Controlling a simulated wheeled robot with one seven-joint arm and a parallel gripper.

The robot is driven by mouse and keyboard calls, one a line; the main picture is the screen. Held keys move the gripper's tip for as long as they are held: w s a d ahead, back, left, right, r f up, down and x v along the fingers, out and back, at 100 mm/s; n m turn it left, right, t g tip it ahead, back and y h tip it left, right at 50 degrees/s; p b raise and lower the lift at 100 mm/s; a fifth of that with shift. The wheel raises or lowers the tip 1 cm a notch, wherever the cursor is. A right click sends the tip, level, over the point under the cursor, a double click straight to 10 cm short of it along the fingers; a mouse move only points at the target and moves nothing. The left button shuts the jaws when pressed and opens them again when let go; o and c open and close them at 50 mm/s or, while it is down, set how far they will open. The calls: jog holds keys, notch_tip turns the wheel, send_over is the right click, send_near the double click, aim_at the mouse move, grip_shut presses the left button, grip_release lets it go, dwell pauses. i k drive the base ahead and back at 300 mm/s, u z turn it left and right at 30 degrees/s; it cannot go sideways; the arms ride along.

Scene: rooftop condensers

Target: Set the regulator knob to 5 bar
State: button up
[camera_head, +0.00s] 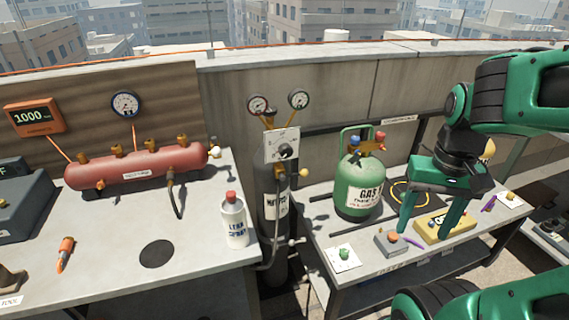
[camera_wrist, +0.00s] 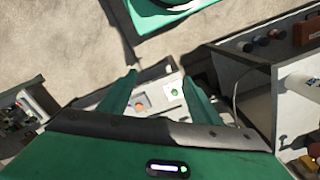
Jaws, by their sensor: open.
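The regulator knob (camera_head: 285,152) is a dark round knob on a white dial plate (camera_head: 281,136), mounted on the dark gas cylinder (camera_head: 274,240) between the two benches. Its scale and exact setting are too small to read. Two round gauges, a left one (camera_head: 259,105) and a right one (camera_head: 299,98), sit above the plate. My gripper (camera_head: 421,234) is open and empty, well to the right of the knob, with its fingers pointing down over the right bench. In the wrist view, my gripper's fingers (camera_wrist: 160,82) are spread apart; I cannot make out the knob there.
A green gas tank (camera_head: 360,185) stands on the right bench between my gripper and the knob. A grey box with an orange button (camera_head: 388,243) lies near my fingers.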

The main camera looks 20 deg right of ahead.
aim_at(286, 151)
jog(key=z, duration=1.25)
jog(key=k, duration=1.65)
jog(key=u, duration=1.2)
jog(key=i, duration=1)
